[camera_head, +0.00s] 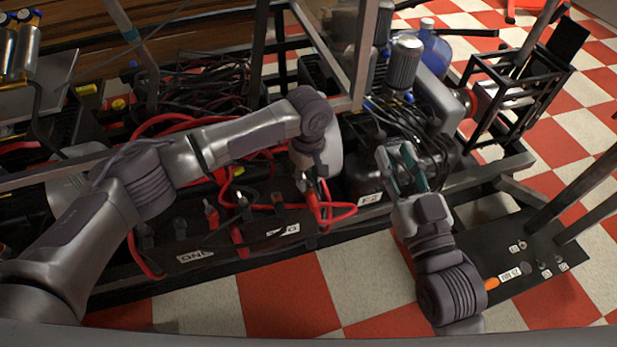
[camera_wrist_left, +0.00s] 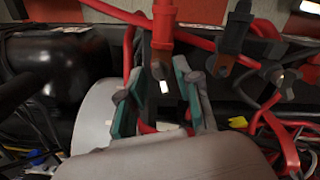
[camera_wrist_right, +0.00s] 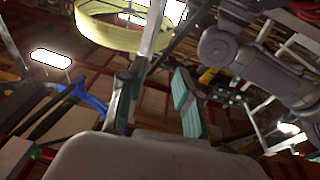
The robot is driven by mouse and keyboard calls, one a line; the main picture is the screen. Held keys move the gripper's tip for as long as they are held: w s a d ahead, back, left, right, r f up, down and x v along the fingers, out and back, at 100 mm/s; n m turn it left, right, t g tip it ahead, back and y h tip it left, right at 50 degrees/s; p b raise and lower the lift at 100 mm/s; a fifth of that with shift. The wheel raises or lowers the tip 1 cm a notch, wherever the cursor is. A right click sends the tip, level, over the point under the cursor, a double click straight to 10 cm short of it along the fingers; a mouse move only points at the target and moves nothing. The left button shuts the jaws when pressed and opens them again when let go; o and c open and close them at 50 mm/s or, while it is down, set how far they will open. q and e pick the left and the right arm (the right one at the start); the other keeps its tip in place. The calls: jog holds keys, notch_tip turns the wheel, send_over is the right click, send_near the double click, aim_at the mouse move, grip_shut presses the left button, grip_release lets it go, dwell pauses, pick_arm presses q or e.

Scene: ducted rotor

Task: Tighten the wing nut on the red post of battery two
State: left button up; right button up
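In the head view, my left gripper (camera_head: 310,178) reaches down over the right end of the black battery row, at a red terminal cover (camera_head: 311,192) with red cables. In the left wrist view, the left gripper (camera_wrist_left: 167,75) has its teal-padded fingers apart, with a red-sleeved terminal (camera_wrist_left: 163,30) and a bright metal piece (camera_wrist_left: 165,87) between them. I cannot tell whether the pads touch it, and the wing nut is not clear there. My right gripper (camera_head: 403,165) is raised, open and empty, right of the batteries; its fingers (camera_wrist_right: 155,90) are apart in the right wrist view.
A battery label (camera_head: 194,256) seems to read ONE; another label (camera_head: 283,230) is partly hidden. A second terminal with a copper lug (camera_wrist_left: 226,66) and a grey nut (camera_wrist_left: 277,76) stand close right of the left fingers. Red cables (camera_head: 338,211) loop nearby. Checkered floor lies in front.

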pick_arm(q)
jog(key=shift+c, duration=0.3)
grip_shut()
